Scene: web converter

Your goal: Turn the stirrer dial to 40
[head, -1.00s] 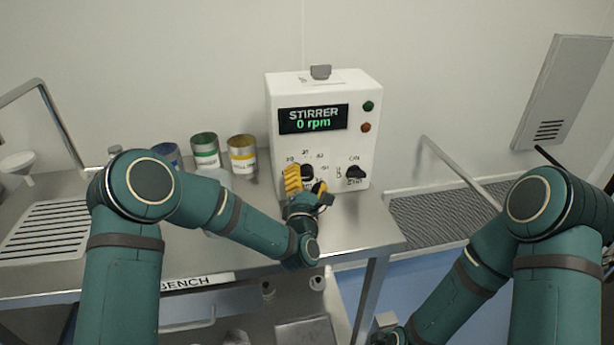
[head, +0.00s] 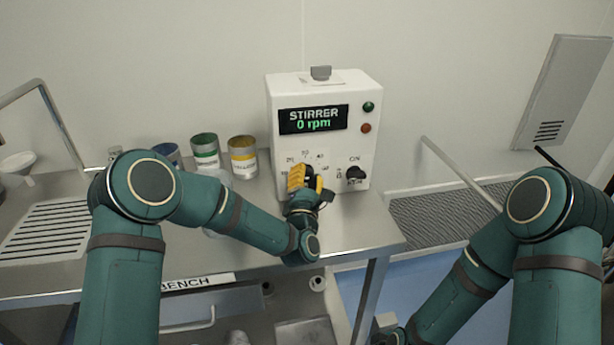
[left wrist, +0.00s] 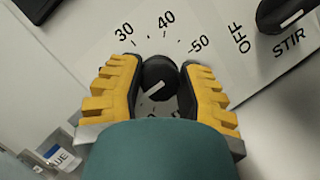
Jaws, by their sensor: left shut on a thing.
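The white stirrer unit (head: 325,95) stands on the bench, its display (head: 313,119) reading "STIRRER 0 rpm". Its black dial (left wrist: 158,78) is in the left wrist view, with the printed marks 30, 40 and 50 (left wrist: 199,45) above it. The lower marks are mostly hidden by my gripper. My left gripper (head: 308,178) is shut on the dial, one yellow finger on each side. The white line on the dial (left wrist: 157,88) slants from lower left to upper right; which end points is hard to tell. My right gripper is out of view.
A second black knob (head: 355,172), marked OFF and STIR, sits right of the dial. Green (head: 368,106) and red (head: 366,127) round parts are beside the display.

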